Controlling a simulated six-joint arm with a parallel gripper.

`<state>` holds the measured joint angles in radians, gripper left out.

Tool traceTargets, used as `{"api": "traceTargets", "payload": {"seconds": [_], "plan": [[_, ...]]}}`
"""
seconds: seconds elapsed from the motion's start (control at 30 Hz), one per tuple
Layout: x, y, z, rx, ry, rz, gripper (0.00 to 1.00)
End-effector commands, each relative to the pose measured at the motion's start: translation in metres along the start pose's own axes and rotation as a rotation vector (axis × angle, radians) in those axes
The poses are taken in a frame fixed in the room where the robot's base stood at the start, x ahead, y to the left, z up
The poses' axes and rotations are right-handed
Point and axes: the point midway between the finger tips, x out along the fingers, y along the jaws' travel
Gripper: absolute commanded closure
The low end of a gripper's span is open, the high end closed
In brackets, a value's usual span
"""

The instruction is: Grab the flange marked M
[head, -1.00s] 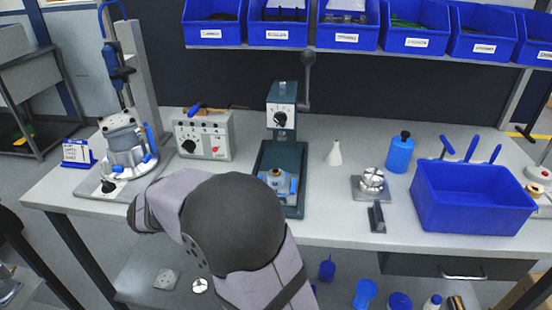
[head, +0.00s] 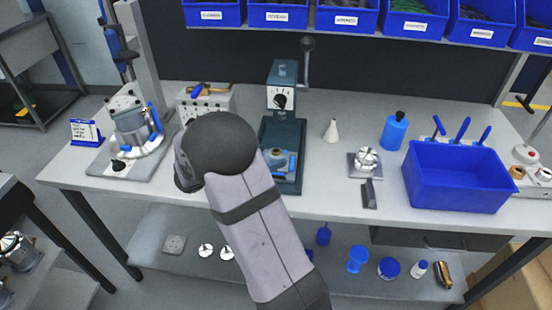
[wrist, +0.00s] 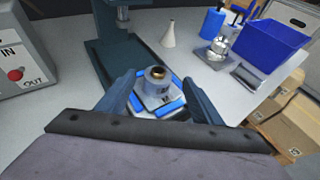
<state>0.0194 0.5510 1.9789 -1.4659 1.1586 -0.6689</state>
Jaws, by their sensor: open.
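A small grey metal flange (wrist: 158,86) with a brass-coloured bore sits in a blue-edged holder (wrist: 172,108) on the base of the green arbor press. A dark letter shows on its front, too small to read for certain. In the wrist view my gripper (wrist: 159,79) is open, with one finger on each side of the flange and a gap to it. The flange also shows in the head view (head: 277,161), partly behind my arm, which hides my gripper there.
The press (head: 284,128) rises behind the holder. A control box (head: 205,104) stands left, a white cone (head: 331,131) and a silver part on a plate (head: 366,159) right, then a blue bin (head: 458,180). Pale discs (head: 206,250) lie on the lower shelf.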

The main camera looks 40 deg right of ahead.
Motion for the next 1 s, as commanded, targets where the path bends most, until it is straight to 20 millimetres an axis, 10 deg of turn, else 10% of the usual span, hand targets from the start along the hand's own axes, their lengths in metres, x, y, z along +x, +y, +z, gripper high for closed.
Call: {"api": "traceTargets", "payload": {"seconds": [0.9,1.0], "plan": [[0.053,0.003,-0.002,0.003,0.000,0.001,0.40],[0.053,0.003,-0.002,0.003,0.000,0.001,0.61]]}}
